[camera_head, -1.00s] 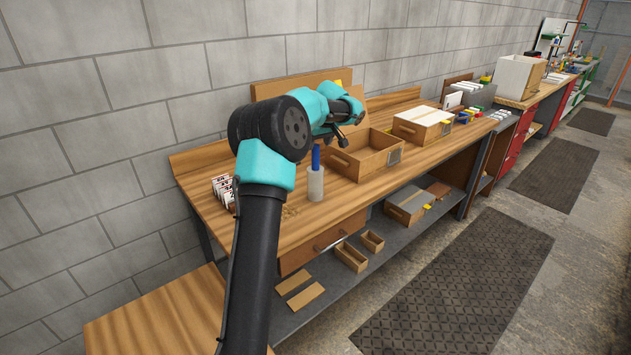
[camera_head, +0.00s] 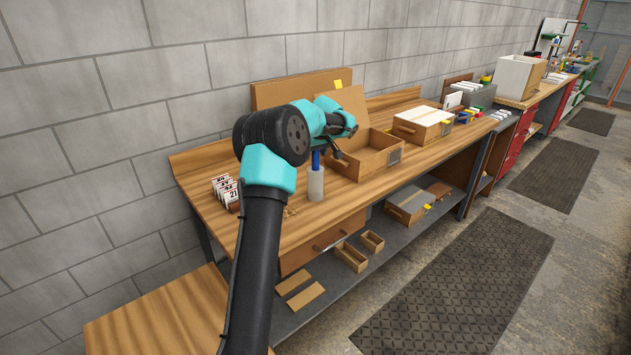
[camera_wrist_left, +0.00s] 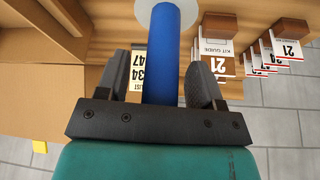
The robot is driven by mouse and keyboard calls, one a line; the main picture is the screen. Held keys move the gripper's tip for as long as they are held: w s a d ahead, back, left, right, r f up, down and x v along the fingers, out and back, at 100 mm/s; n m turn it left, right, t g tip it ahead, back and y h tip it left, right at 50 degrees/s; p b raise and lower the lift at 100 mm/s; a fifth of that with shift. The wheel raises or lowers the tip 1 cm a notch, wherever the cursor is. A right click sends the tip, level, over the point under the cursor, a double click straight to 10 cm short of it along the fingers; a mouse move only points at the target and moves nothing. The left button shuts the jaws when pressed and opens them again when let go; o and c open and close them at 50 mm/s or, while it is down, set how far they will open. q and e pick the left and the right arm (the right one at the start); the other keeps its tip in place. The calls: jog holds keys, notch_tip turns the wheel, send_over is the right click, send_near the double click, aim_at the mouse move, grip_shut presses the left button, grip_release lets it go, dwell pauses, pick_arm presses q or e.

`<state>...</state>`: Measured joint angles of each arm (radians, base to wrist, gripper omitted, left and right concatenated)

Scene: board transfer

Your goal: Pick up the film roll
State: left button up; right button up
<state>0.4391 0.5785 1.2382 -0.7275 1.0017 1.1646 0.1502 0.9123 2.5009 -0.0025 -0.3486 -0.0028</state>
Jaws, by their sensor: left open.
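The film roll (camera_head: 316,184) stands upright on the wooden bench, a whitish cylinder with a blue handle (camera_head: 316,160) rising from its top. My left gripper (camera_head: 332,154) is open at the top of the handle. In the left wrist view, the blue handle (camera_wrist_left: 167,45) runs between the two spread dark fingers of my left gripper (camera_wrist_left: 155,82), with no clear grip on it. The white end of the roll (camera_wrist_left: 150,10) shows beyond the handle at the top edge. My right gripper is not in view.
An open cardboard box (camera_head: 367,163) stands just right of the roll. A row of numbered cards (camera_head: 224,190) stands to its left, with small brown bits (camera_head: 291,212) on the bench nearby. A second box (camera_head: 422,126) stands farther right. The bench's front left is mostly clear.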

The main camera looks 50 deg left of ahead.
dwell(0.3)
pick_arm(q)
grip_shut()
dwell(0.5)
